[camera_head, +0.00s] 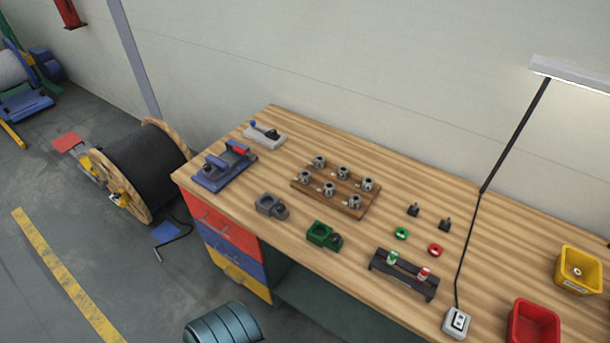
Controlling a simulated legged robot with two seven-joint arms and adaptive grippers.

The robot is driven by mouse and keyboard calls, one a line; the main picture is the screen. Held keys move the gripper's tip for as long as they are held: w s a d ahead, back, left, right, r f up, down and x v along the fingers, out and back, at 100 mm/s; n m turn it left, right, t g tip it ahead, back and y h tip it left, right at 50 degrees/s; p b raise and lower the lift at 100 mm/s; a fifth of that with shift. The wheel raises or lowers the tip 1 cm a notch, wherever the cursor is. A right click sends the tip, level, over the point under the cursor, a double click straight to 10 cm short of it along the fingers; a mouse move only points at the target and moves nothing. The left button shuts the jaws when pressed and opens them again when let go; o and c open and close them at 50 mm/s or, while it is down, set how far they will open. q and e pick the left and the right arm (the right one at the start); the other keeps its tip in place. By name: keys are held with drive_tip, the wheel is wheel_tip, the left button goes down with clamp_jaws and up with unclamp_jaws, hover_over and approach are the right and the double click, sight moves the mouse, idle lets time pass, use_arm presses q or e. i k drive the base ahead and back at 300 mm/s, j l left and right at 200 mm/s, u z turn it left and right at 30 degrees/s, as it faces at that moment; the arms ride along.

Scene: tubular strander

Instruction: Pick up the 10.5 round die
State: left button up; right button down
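Several metal round dies sit in two rows on a brown wooden board (315,192) in the middle of the workbench. One die (319,161) is at the back left, one (343,172) at the back middle and one (368,184) at the back right. The front row has a left die (305,177), a middle die (329,189) and a right die (354,202). Any size markings are too small to read, so I cannot tell which one is the 10.5 die. Neither of my grippers is in view.
On the wooden bench (470,215) are a blue device (224,168), grey (270,205) and green (323,235) fixtures, a black rack (405,275), yellow (577,270) and red (533,323) bins. A lamp pole (480,200) rises at right. A cable reel (140,168) stands left.

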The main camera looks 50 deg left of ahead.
sight(304, 174)
drive_tip(key=u, duration=1.65)
drive_tip(key=i+j+z, duration=0.2)
drive_tip(key=j+z, duration=0.15)
drive_tip(key=i+j+z, duration=0.1)
drive_tip(key=j+z, duration=0.25)
drive_tip(key=j, duration=0.25)
drive_tip(key=j+z, duration=0.35)
drive_tip(key=j, duration=0.15)
drive_tip(key=i, duration=0.1)
